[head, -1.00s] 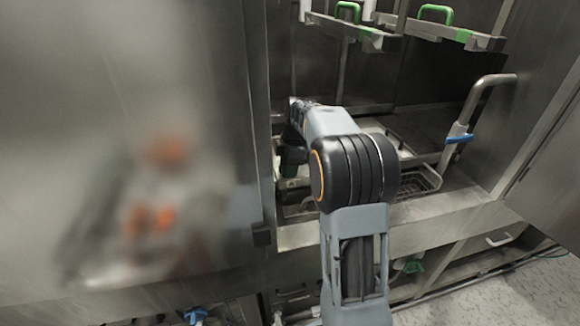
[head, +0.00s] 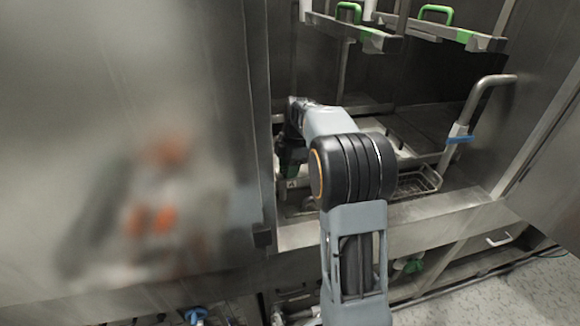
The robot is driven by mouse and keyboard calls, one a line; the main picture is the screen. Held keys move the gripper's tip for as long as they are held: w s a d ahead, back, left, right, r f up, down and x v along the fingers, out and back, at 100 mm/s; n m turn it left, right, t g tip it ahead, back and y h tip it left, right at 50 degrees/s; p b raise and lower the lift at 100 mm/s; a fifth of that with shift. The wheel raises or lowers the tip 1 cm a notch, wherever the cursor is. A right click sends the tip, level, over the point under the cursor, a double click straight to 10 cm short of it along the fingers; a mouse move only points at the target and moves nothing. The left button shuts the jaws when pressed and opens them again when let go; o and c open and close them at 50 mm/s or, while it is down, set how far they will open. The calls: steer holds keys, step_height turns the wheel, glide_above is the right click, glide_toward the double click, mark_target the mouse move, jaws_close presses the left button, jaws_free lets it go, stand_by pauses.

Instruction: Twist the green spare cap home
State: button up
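My gripper (head: 290,155) is a dark shape inside the washer opening, at the left of the chamber and beyond my grey arm. Its fingertips are too small, dark and partly hidden to show whether it is open or holds anything. I cannot make out a green spare cap at the gripper. A small green part (head: 413,266) shows low down, below the chamber's front ledge, but I cannot tell whether it is a cap.
Racks with green handles (head: 435,13) hang above the chamber. A wire basket (head: 420,184) sits inside, right of my arm. A bent metal handle (head: 484,92) with a blue clip stands at right. A steel panel (head: 120,80) fills the left; the front ledge (head: 440,207) runs across.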

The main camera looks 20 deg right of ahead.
steer(key=shift+s+d+f, duration=0.1)
steer(key=shift+s+f, duration=0.1)
steer(key=shift+f, duration=0.5)
steer(key=shift+w+d+r+p, duration=0.1)
steer(key=shift+w+r+p, duration=0.05)
steer(key=shift+r+p, duration=0.85)
step_height(320, 180, up, 5)
steer(key=p, duration=0.3)
steer(key=shift+r+p, duration=0.2)
steer(key=shift+p, duration=0.2)
